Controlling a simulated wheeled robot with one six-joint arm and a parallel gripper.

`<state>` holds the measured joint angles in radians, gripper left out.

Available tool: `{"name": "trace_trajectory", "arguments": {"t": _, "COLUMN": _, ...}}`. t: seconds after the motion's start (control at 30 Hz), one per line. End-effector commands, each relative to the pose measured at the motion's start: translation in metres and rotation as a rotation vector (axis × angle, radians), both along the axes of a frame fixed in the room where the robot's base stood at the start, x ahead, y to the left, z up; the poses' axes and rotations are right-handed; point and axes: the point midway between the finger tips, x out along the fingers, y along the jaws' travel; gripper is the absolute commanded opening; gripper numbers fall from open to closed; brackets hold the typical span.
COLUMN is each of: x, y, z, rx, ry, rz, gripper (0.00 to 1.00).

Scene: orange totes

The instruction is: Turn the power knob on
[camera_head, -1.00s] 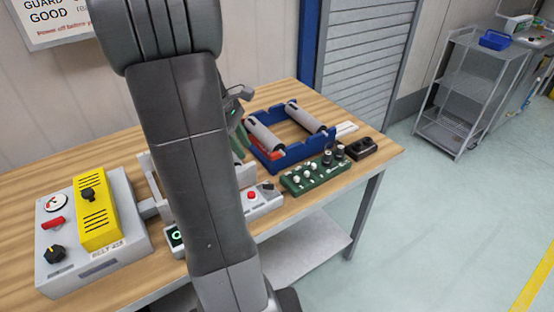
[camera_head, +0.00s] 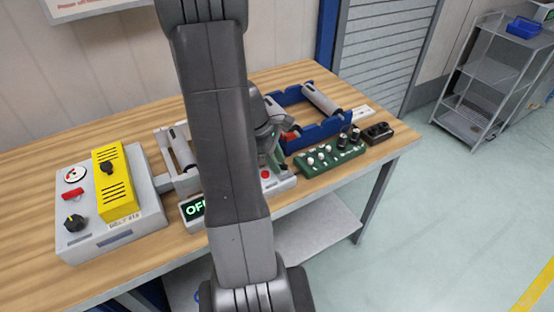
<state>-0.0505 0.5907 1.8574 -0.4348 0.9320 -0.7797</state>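A light grey control panel with a red button (camera_head: 265,174) stands on the table behind my arm. Its green-lit display (camera_head: 194,210) shows "OF", the rest cut off by my arm. The black knob beside the red button is hidden behind my gripper. My gripper (camera_head: 277,158) is low over the right end of this panel, partly covered by my own arm. I cannot tell whether it touches the knob or how far its fingers are apart. Another black knob (camera_head: 74,222) sits on a grey box (camera_head: 135,230) at the left. I cannot read which knob is labelled power.
The grey box carries a yellow cover (camera_head: 116,182) and a red switch. A green panel (camera_head: 325,157) with several knobs is close right of my gripper, with a black block (camera_head: 378,133) beyond. A blue roller frame (camera_head: 318,132) stands behind. The table's front left is clear.

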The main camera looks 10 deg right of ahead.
Motion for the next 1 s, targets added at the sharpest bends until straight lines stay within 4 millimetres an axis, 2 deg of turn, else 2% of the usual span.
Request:
{"name": "trace_trajectory", "arguments": {"t": 0.23, "x": -0.0003, "y": -0.0004, "z": -0.0008, "rx": 0.000, "ry": 0.000, "rz": 0.000, "gripper": 0.32}}
{"name": "trace_trajectory", "arguments": {"t": 0.27, "x": -0.0003, "y": -0.0004, "z": -0.0008, "rx": 0.000, "ry": 0.000, "rz": 0.000, "gripper": 0.28}}
{"name": "trace_trajectory", "arguments": {"t": 0.4, "x": -0.0003, "y": -0.0003, "z": -0.0007, "rx": 0.000, "ry": 0.000, "rz": 0.000, "gripper": 0.00}}
{"name": "trace_trajectory", "arguments": {"t": 0.77, "x": 0.0003, "y": -0.0004, "z": -0.0003, "rx": 0.001, "ry": 0.000, "rz": -0.026, "gripper": 0.00}}
{"name": "trace_trajectory", "arguments": {"t": 1.0, "x": 0.0022, "y": -0.0016, "z": 0.0004, "rx": 0.000, "ry": 0.001, "rz": -0.147, "gripper": 0.00}}
